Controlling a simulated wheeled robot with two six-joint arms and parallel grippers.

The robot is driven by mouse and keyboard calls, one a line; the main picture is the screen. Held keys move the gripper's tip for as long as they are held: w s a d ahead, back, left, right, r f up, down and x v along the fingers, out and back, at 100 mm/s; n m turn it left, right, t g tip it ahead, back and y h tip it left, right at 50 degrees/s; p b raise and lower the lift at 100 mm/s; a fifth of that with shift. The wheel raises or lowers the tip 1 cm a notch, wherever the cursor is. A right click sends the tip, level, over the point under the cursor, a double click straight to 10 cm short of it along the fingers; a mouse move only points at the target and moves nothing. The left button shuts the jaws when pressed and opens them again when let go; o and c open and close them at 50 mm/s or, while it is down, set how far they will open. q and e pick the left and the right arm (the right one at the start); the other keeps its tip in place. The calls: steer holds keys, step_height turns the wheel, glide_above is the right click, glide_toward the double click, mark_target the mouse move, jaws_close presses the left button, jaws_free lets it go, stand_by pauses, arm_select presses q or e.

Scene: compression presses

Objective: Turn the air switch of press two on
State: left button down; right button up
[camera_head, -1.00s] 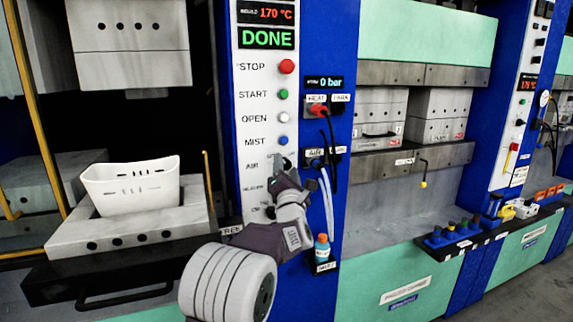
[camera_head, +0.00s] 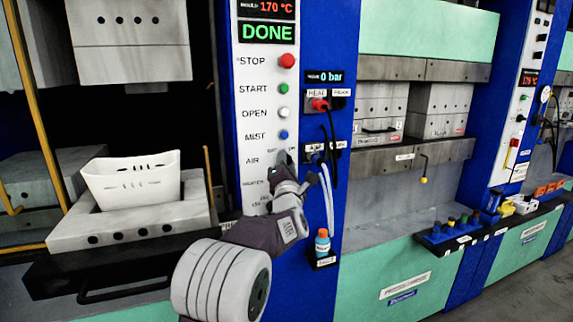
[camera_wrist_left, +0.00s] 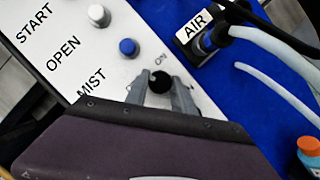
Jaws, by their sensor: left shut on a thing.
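The air switch is a small black knob (camera_wrist_left: 160,82) on the white control panel (camera_head: 254,208), beside the AIR row in the head view. My left gripper (camera_head: 284,160) reaches up to it from below. In the left wrist view its two grey fingers (camera_wrist_left: 163,92) stand on either side of the knob and are shut on it. An ON mark shows just above the knob. The fingers hide part of the knob, so I cannot tell which way it points. The pressure display (camera_head: 324,77) reads 0 bar. My right gripper is not in view.
Stop (camera_head: 287,61), start, open and mist (camera_head: 284,134) buttons sit above the switch. Hoses and plugs hang to its right. A blue bottle (camera_head: 322,243) with an orange cap stands at lower right.

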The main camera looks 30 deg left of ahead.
arm_select(q)
steer(key=shift+r+m+g+h+p, duration=0.1)
steer(key=shift+m+g+h+p, duration=0.35)
steer(key=shift+m+p, duration=1.2)
steer(key=shift+r+m+g+h+p, duration=0.1)
steer(key=shift+m+g+h+p, duration=0.4)
steer(key=shift+m+p, duration=1.15)
steer(key=shift+r+m+g+h+p, duration=0.1)
steer(key=shift+m+g+h+p, duration=0.35)
steer(key=shift+m+p, duration=1.15)
steer(key=shift+f, duration=0.1)
steer(key=c, duration=1.1)
jaws_free()
steer(key=shift+o, duration=0.2)
